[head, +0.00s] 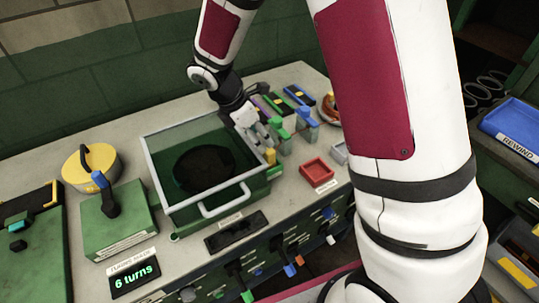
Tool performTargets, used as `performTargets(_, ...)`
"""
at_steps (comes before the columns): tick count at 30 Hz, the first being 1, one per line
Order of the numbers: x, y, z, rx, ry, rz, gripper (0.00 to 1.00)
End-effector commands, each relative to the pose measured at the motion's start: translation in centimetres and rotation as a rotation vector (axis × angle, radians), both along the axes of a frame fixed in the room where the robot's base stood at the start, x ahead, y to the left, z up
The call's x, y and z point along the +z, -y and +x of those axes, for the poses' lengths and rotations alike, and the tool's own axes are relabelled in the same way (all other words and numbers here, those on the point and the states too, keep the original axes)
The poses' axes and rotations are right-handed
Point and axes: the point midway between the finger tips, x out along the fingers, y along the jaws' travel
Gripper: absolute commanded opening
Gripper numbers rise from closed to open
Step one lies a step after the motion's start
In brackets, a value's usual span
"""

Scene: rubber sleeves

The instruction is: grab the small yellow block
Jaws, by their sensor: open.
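A small yellow block (270,156) shows at the right side of the glass-topped green box, just below my gripper. It is small in the picture and partly crowded by neighbouring things. My gripper (262,143) points down and is open, with its fingers close above the yellow block. I cannot tell whether the fingers touch it or are around it.
A green box (151,178) with a grey frame and handle stands left of my gripper. Green and blue-topped pieces (307,117) stand close on the right. A red tray (317,172) lies nearer the front. A yellow round pot (90,168) is far left.

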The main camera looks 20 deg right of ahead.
Motion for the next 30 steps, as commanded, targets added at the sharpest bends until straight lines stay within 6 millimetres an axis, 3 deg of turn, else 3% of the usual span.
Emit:
performTargets(3, -1.7, 0.7, 0.0, -0.001, -0.003, -0.002, 0.48)
performTargets(11, -3.3, 1.4, 0.0, -0.001, -0.002, 0.000, 0.48)
performTargets(21, -7.2, 3.2, -0.3, -0.001, -0.002, 0.000, 0.48)
performTargets(30, -7.6, 3.4, -0.1, -0.001, 0.002, 0.000, 0.48)
